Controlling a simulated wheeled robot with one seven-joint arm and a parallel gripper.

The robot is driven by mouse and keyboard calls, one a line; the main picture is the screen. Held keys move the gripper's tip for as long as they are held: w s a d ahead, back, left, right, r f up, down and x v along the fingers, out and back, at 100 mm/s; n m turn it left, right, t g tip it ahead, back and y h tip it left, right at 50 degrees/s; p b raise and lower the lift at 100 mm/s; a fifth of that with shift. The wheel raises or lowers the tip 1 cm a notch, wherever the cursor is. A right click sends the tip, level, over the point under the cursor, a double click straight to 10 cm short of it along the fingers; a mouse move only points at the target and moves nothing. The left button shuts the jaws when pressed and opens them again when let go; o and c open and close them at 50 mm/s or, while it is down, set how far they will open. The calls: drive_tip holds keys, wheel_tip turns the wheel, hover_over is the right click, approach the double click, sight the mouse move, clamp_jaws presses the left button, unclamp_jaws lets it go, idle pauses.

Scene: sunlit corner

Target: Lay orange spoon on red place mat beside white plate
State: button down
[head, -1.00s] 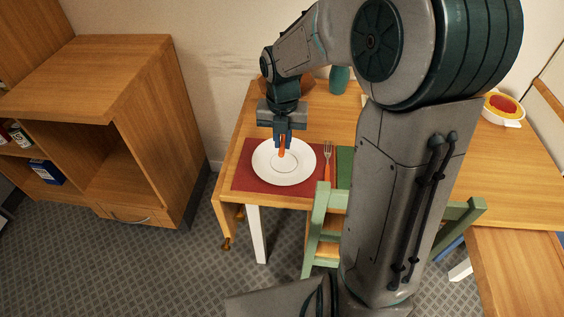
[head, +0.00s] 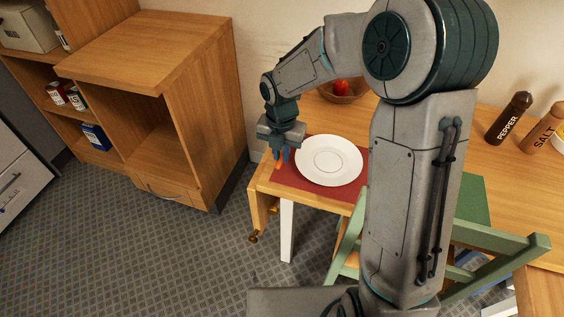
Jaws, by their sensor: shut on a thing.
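My gripper (head: 280,157) is shut on the orange spoon (head: 279,163), of which only a short orange part shows below the fingers. The gripper is left of the white plate (head: 331,162), over the left part of the red place mat (head: 318,188). I cannot tell whether the spoon touches the mat. The plate lies flat on the mat, near the table's left end.
A wooden bowl (head: 343,92) with a red fruit stands behind the plate. A pepper mill (head: 509,118) and a salt mill (head: 543,129) stand at the right. A green chair (head: 497,247) is at the table's front. A wooden cabinet (head: 160,110) stands to the left.

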sight(282, 170)
drive_tip(key=shift+f, duration=1.95)
drive_tip(key=shift+f+b, duration=0.2)
drive_tip(key=shift+b, duration=0.1)
drive_tip(key=c, duration=1.4)
unclamp_jaws()
drive_tip(key=shift+c, duration=0.2)
drive_tip(key=shift+r, duration=0.2)
wheel_tip(282, 170, up, 12)
drive_tip(key=p, duration=0.1)
drive_tip(key=shift+p, duration=0.4)
